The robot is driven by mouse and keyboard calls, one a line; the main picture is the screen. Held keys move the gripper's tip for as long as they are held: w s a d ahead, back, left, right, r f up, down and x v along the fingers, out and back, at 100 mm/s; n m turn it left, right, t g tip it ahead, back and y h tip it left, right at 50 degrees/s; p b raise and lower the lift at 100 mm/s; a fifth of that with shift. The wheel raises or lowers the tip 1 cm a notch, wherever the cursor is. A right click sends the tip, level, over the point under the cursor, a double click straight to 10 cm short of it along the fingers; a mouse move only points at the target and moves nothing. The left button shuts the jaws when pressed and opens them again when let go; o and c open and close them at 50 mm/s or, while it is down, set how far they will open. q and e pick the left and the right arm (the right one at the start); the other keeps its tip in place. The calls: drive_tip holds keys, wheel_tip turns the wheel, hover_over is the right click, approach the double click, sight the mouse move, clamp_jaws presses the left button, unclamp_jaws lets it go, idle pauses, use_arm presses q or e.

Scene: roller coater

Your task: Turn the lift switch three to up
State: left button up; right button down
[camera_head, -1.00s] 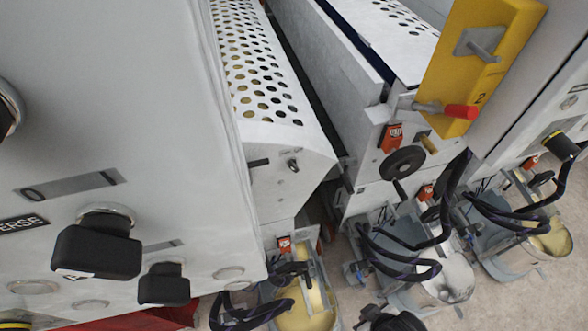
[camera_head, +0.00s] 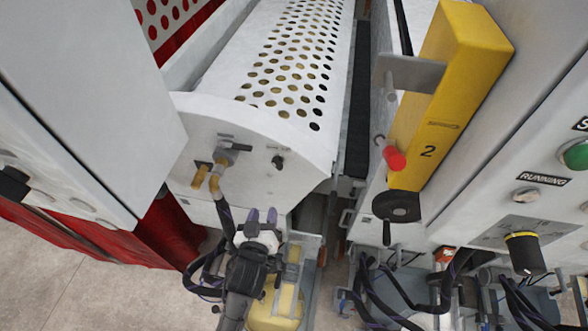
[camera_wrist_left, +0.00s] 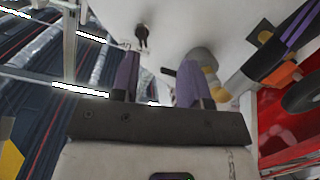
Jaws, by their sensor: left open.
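A small black toggle switch (camera_head: 278,162) sits on the white end panel (camera_head: 240,160) below a perforated cover. Its label is too small to read, so I cannot confirm that it is lift switch three or tell its setting. My left gripper (camera_head: 263,216) is below the panel, its two purple fingers pointing up toward it. The fingers are open with nothing between them, and apart from the switch. In the left wrist view the black switch (camera_wrist_left: 141,32) shows beyond the left gripper (camera_wrist_left: 157,78), between and above the fingertips. My right gripper does not show.
Brass pipe fittings (camera_head: 208,178) with a dark hose stand left of the switch. A yellow box marked 2 (camera_head: 440,100) with a red-tipped handle (camera_head: 394,158) is at the right. A black handwheel (camera_head: 397,206) sits below it. A yellow pan (camera_head: 272,310) and hoses lie below.

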sight(276, 166)
use_arm(q)
drive_tip(key=w+d+r, duration=0.1)
drive_tip(key=w, duration=0.2)
drive_tip(key=w+d+r+n+t+h+p, duration=0.1)
drive_tip(key=w, duration=0.3)
drive_tip(key=w+d+r+n+p, duration=0.1)
drive_tip(key=w, duration=0.3)
drive_tip(key=shift+d+t, duration=0.15)
drive_tip(key=shift+t, duration=0.25)
drive_tip(key=shift+x, duration=1.25)
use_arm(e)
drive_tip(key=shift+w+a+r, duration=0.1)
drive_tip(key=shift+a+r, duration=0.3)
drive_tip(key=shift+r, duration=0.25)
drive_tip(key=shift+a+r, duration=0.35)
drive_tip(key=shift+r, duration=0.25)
use_arm(q)
clamp_jaws()
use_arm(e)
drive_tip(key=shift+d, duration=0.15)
